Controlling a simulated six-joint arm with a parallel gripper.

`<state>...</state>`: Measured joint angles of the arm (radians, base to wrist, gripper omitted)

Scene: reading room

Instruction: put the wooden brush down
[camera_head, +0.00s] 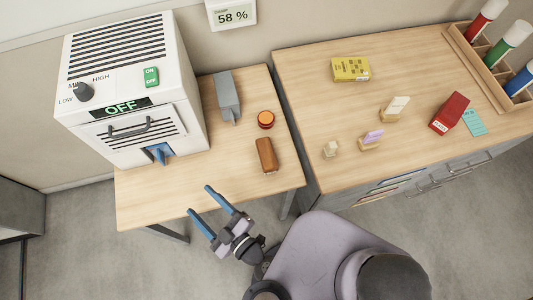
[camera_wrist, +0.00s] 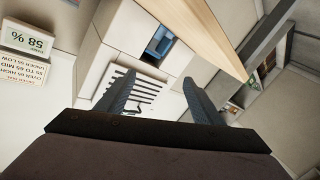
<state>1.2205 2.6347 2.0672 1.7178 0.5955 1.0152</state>
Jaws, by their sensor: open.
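The wooden brush (camera_head: 266,155) appears to be the brown, rounded block lying on the small wooden table (camera_head: 140,205), near its right edge. No bristles can be made out. My gripper (camera_head: 199,200) is open with nothing between its blue-tipped fingers. It is in front of the table's near edge, left of and nearer than the brush, and apart from it. In the wrist view my gripper (camera_wrist: 157,82) is also open and empty, its fingers pointing toward the white machine. The brush is not seen in the wrist view.
The white machine (camera_head: 130,85) reads OFF and has a blue part (camera_head: 159,153) in its lower front. A grey block (camera_head: 227,97) and an orange-topped round item (camera_head: 265,119) stand near the brush. The larger desk (camera_head: 330,110) holds several small items. The table's front left is clear.

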